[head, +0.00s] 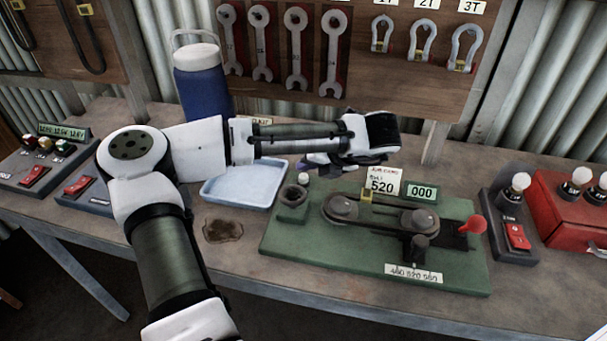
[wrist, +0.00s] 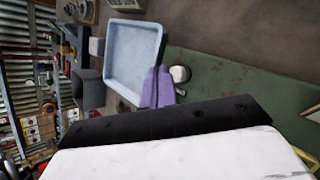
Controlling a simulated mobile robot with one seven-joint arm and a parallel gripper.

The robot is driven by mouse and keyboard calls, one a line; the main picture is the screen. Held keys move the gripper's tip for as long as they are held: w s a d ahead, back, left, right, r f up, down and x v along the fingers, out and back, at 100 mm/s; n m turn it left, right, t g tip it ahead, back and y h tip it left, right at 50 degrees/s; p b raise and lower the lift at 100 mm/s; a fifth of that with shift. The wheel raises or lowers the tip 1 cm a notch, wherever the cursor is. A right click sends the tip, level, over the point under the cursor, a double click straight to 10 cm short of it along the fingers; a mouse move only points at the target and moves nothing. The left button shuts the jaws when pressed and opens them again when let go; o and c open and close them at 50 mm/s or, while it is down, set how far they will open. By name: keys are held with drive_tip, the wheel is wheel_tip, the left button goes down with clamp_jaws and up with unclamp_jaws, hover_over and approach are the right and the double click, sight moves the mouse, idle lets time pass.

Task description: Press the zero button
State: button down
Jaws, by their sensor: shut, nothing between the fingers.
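A small round white button (head: 303,178) stands at the back left of the green base plate (head: 330,257), beside the tray. I read no zero marking on it. In the wrist view the white button (wrist: 180,73) is just right of my purple fingertips. My gripper (head: 308,160) is shut and empty, and appears just above the button in the head view. In the wrist view my gripper (wrist: 158,72) lies between the tray and the button. Whether the fingertips touch the button cannot be told. A small display (head: 422,192) on the plate reads 000.
A pale blue tray (head: 240,196) lies left of the plate. A "520" card (head: 382,184) stands behind a dark clamp-like mechanism with a red knob (head: 473,226). A blue jug (head: 203,92) stands behind my arm.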

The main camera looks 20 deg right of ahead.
sight(307, 184)
wheel_tip(307, 184, up, 5)
drive_tip(key=p, duration=0.4)
drive_tip(key=shift+p, duration=0.3)
